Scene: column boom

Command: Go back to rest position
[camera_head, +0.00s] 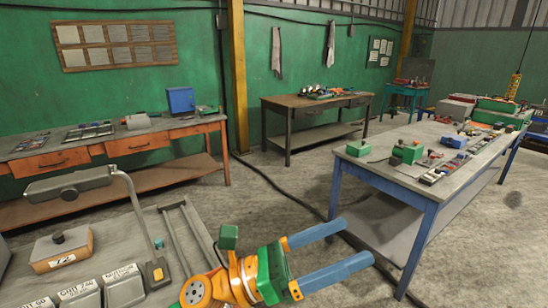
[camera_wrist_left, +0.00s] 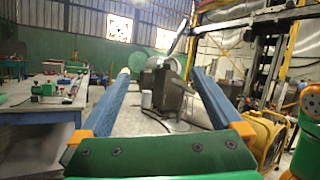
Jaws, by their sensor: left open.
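My left gripper (camera_head: 343,252) is at the lower middle of the head view, with two blue fingers on a green and orange body. The fingers are spread apart and nothing is between them. It is in the air above the concrete floor, to the right of the near grey workbench and left of the long blue-legged table. In the left wrist view, the two blue fingers of the left gripper (camera_wrist_left: 160,80) also stand apart and empty. My right gripper is not seen in either view.
The near workbench (camera_head: 200,235) carries a lamp, an orange-sided box (camera_head: 62,249) and grey labelled bins (camera_head: 122,287). A blue-legged table (camera_head: 372,177) with tools stands at right. A wooden bench (camera_head: 294,101) stands at the back. A cable crosses the floor. Open floor (camera_head: 290,205) lies between the benches.

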